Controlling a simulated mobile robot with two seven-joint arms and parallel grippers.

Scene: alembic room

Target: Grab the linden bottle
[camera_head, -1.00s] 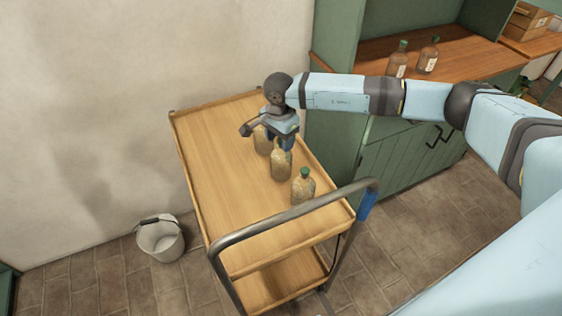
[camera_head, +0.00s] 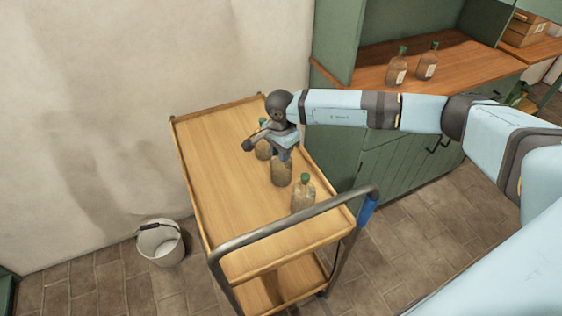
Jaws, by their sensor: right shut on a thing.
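Three glass bottles with pale brown contents stand in a row along the right side of the wooden cart top. The near bottle (camera_head: 302,197) has a green cap. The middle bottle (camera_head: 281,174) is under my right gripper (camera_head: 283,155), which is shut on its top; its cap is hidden. The far bottle (camera_head: 263,150) stands just behind, partly covered by the gripper. No label can be read on these bottles, so I cannot tell which is linden. My left gripper is not in view.
The cart (camera_head: 215,165) has raised edges and a metal handle (camera_head: 290,222) at its near end. Two brown bottles, one (camera_head: 397,70) left of the other (camera_head: 428,64), stand on the green cabinet's wooden top. A white bucket (camera_head: 161,243) is on the floor. The cart's left half is clear.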

